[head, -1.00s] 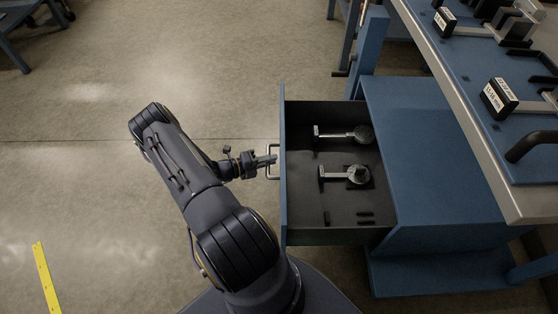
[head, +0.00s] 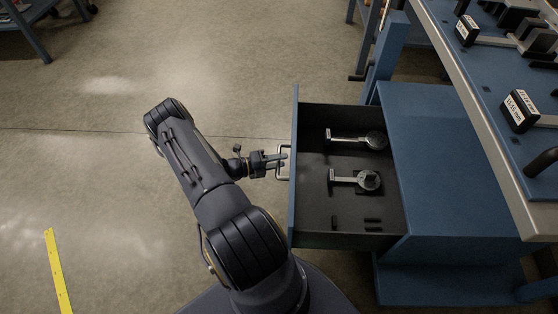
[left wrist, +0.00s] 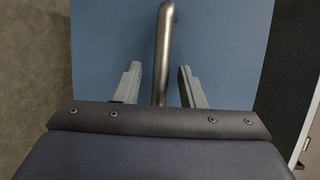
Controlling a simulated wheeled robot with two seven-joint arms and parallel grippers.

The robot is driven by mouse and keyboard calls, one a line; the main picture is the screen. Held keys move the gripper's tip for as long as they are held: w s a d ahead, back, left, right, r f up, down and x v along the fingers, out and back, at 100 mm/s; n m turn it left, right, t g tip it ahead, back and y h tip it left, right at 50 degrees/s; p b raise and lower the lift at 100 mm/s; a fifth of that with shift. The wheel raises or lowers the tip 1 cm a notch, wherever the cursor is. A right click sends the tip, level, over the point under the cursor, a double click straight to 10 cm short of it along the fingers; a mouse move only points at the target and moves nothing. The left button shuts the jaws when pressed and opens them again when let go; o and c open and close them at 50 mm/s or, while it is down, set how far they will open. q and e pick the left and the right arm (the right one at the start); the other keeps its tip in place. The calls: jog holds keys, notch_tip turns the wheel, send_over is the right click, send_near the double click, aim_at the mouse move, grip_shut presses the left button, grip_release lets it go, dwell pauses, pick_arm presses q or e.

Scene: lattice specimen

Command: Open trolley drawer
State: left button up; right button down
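The trolley drawer (head: 345,222) is pulled well out of the blue trolley (head: 440,160), its dark inside showing. Its metal handle (head: 284,163) is on the blue front panel, facing left. My left gripper (head: 283,161) is at this handle. In the left wrist view the handle bar (left wrist: 163,50) runs between the two fingers of my left gripper (left wrist: 158,70). The fingers are apart, with a gap on each side of the bar. My right gripper is not in view.
Two metal gauge-like tools, an upper one (head: 357,139) and a lower one (head: 354,180), lie in the drawer with small dark blocks. A workbench (head: 480,110) with more tools overhangs at the right. The floor at left is clear, with a yellow strip (head: 57,270).

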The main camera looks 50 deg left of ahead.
pick_arm(q)
jog(key=p+v, duration=0.1)
jog(key=v, duration=0.6)
jog(key=shift+s+p, duration=0.25)
jog(key=shift+p, duration=0.05)
jog(key=shift+a+r, duration=0.1)
